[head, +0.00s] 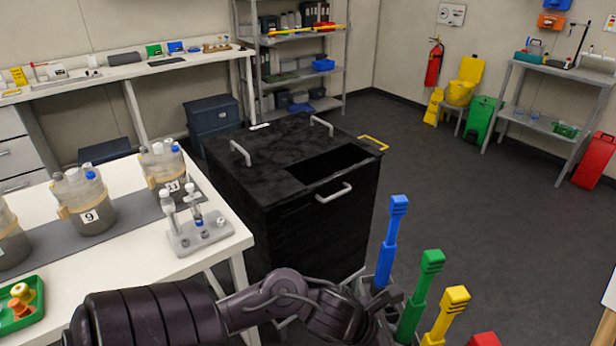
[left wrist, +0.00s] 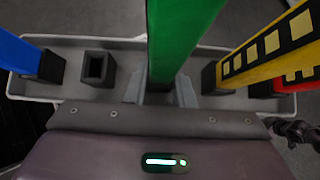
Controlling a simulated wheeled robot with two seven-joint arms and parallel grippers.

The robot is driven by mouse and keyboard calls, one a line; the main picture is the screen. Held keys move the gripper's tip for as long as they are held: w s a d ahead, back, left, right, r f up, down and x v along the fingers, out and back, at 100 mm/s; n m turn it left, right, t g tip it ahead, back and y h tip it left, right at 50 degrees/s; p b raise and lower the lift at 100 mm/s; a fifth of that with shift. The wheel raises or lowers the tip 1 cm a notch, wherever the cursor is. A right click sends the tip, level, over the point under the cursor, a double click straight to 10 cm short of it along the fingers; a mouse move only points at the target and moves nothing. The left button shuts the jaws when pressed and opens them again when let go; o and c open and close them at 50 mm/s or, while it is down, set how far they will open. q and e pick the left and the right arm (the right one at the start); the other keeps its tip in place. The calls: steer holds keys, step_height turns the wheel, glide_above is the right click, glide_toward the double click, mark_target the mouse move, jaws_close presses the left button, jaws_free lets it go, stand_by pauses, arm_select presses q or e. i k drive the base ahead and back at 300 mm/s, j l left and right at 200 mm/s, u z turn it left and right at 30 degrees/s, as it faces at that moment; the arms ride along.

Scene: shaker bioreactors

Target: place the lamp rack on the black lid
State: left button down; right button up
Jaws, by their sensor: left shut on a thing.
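The lamp rack is a grey tray, seen in the left wrist view (left wrist: 125,75), with upright blue (head: 390,240), green (head: 420,295) and yellow (head: 446,315) lamps and a red one (head: 484,339). One square socket (left wrist: 97,68) is empty. My left gripper (left wrist: 160,92) is shut at the rack's middle, its fingers on both sides of the green lamp's foot. The rack is held up at the lower right of the head view, mostly hidden or cut off there. The black lid (head: 270,165), with two grey handles, tops a black cabinet further away. My right gripper is out of view.
A white bench (head: 135,235) at the left holds numbered jars, a small rack of tubes (head: 200,238) and a green tray (head: 22,318). The lid has a dark rectangular opening (head: 335,165) at its front right.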

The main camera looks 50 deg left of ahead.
mark_target(291, 148)
steer(key=i+l+u, duration=0.1)
steer(key=i+u, duration=0.25)
steer(key=i+l+u, duration=0.35)
steer(key=i, duration=0.2)
steer(key=i+l+u, duration=0.2)
steer(key=i+u, duration=0.15)
steer(key=i+l+u, duration=0.2)
steer(key=u, duration=0.2)
steer(key=i+l+u, duration=0.55)
steer(key=u, duration=0.2)
steer(key=i+l+u, duration=0.1)
steer(key=l+u, duration=0.3)
steer(key=l, duration=0.1)
